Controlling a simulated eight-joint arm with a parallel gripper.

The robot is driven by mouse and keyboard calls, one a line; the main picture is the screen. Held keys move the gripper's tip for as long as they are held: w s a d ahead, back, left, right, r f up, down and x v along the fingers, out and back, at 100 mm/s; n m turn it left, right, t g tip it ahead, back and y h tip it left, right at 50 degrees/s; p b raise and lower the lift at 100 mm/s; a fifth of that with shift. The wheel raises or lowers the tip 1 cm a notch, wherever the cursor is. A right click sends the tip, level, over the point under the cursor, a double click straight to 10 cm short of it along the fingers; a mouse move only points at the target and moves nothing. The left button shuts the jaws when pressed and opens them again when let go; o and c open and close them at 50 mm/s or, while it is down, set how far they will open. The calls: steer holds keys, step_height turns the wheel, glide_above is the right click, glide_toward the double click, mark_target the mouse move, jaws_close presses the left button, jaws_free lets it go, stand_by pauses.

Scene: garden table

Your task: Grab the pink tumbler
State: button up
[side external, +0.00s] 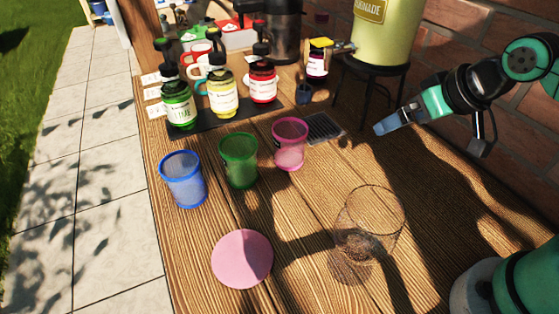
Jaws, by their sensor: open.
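The pink tumbler (290,146) stands upright on the wooden table, at the right end of a row with a green tumbler (239,161) and a blue tumbler (184,180). My gripper (428,140) is at the right of the side external view, raised above the table. Its fingers are spread open with nothing between them. It is to the right of the pink tumbler and apart from it.
A round pink coaster (242,260) lies near the front. A clear glass (369,224) stands right of it. Syrup bottles (222,95) stand on a dark mat behind the tumblers. A lemonade dispenser (387,35) stands at the back by the brick wall.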

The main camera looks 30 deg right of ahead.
mark_target(291, 144)
steer(key=w+a+f+m+g+y, duration=0.1)
steer(key=w+a+f+m+y, duration=0.1)
steer(key=m, duration=0.4)
steer(key=w+a+f+m+g+y, duration=0.1)
steer(key=w+a+f+m+y, duration=0.1)
steer(key=w+f+m+y, duration=0.2)
steer(key=w+a+f+m+g+y, duration=0.1)
steer(key=w+a+f+m+y, duration=0.1)
steer(key=w+m+y, duration=0.4)
steer(key=shift+w+a+f+m+g, duration=0.15)
steer(key=shift+w+f+m, duration=0.1)
steer(key=shift+m, duration=0.45)
steer(key=shift+w+a+f+m+g, duration=0.15)
steer(key=shift+w+m, duration=0.1)
steer(key=shift+m, duration=0.45)
steer(key=shift+f+m+y, duration=0.4)
steer(key=shift+f, duration=0.1)
steer(key=shift+x, duration=2.85)
steer(key=shift+s, duration=0.1)
steer(key=c, duration=1.1)
